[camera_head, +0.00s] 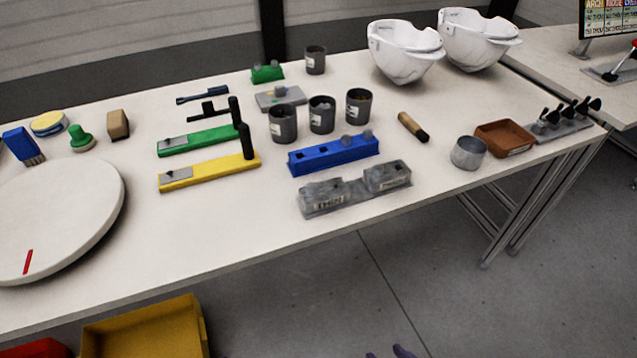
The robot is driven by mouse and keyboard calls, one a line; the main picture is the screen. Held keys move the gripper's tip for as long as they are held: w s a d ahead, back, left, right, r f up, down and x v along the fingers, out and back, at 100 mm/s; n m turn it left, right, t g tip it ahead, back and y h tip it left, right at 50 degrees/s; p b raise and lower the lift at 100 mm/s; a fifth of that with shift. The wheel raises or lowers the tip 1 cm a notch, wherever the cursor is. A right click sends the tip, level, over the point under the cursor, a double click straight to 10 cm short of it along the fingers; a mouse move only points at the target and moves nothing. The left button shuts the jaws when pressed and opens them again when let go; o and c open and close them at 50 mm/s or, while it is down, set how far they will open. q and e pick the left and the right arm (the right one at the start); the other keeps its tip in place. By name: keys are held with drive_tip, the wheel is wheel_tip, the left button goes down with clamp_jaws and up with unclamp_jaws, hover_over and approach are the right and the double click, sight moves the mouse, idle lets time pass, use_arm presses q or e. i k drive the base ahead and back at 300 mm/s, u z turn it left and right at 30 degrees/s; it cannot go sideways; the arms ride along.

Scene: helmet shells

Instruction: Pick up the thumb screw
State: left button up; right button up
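Several small black-headed pieces that look like thumb screws (582,108) stand in a grey rack (567,132) near the table's right end. They are small, and their shafts are hard to make out. Two small dark purple tips, apart from each other, show at the bottom edge right of centre. They may be the fingertips of my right gripper (388,354), far from the rack and in front of the table, with the rest cut off. I see nothing held there. My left gripper is not in view.
A brown tray (505,139) and metal cup (468,153) stand left of the rack. Two white helmet shells (405,50) stand behind. Grey cups, blue (334,156), green and yellow (209,173) fixtures fill the middle. A round turntable (60,215) is at left.

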sight(368, 135)
drive_tip(key=z, duration=2.25)
drive_tip(key=i, duration=1.35)
drive_tip(key=u, duration=3.4)
